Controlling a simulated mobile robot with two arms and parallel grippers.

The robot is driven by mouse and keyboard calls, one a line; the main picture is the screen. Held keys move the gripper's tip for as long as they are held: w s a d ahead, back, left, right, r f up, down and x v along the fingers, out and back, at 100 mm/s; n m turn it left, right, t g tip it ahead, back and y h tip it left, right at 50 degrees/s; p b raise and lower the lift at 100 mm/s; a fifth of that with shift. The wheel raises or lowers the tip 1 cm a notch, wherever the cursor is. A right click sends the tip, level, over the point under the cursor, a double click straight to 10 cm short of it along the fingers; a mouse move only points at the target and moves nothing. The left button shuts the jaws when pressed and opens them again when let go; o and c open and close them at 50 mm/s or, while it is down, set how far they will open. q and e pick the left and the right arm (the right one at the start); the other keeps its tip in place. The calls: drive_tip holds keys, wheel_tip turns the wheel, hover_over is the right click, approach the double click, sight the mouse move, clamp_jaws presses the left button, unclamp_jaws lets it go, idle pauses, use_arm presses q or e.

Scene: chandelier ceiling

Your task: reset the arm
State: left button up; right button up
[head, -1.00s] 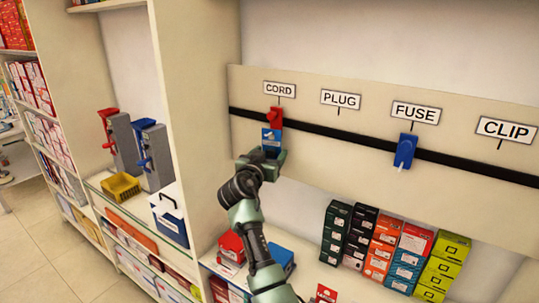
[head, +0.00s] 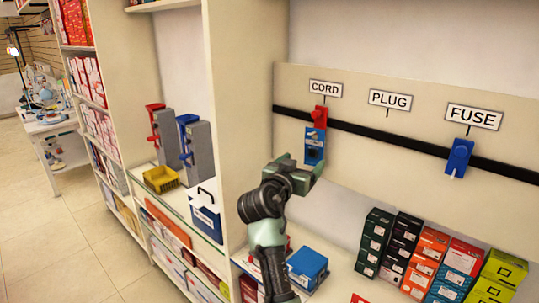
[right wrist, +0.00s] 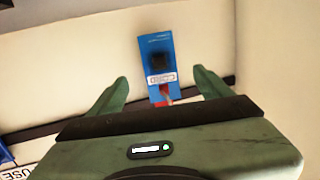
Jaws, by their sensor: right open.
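My right gripper (head: 303,168) is open and empty in the head view, just below and in front of a blue package (head: 314,148). The package hangs from a red hook (head: 319,116) under the CORD label (head: 325,89). In the right wrist view the blue package (right wrist: 157,55) shows beyond and between the two spread fingers, apart from them. My left gripper is in neither view.
A black rail (head: 375,131) runs across the back panel, with a blue hook (head: 459,157) under the FUSE label. Coloured boxes (head: 427,257) stand on the shelf below. A tall divider (head: 243,120) rises left of my arm. Open floor lies at far left.

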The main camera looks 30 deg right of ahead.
drive_tip(key=s+a+f+n+g+y, duration=0.1)
drive_tip(key=s+a+f+n+y, duration=0.1)
drive_tip(key=s+f, duration=0.45)
drive_tip(key=s+a+f+n+y, duration=0.2)
drive_tip(key=s+f+y, duration=0.15)
drive_tip(key=f, duration=0.65)
drive_tip(key=s+a+f+n+g+y, duration=0.1)
drive_tip(key=s+a+f+n+y, duration=0.1)
drive_tip(key=s+f, duration=0.55)
drive_tip(key=s+a+f+n+g+y, duration=0.25)
drive_tip(key=s+a+f, duration=0.3)
drive_tip(key=s, duration=0.45)
drive_tip(key=s+a+f+n+g+y, duration=0.2)
drive_tip(key=s+a+f+n+y, duration=0.3)
drive_tip(key=s, duration=0.5)
wheel_tip(320, 180, down, 25)
drive_tip(key=s+a+g+h, duration=0.1)
drive_tip(key=s+a+g, duration=0.1)
drive_tip(key=s+d+f+b, duration=0.1)
drive_tip(key=s+d+f, duration=0.2)
drive_tip(key=s+f, duration=1.4)
drive_tip(key=shift+s+d+f+g, duration=0.2)
drive_tip(key=shift+f+g, duration=0.25)
drive_tip(key=shift+f, duration=0.2)
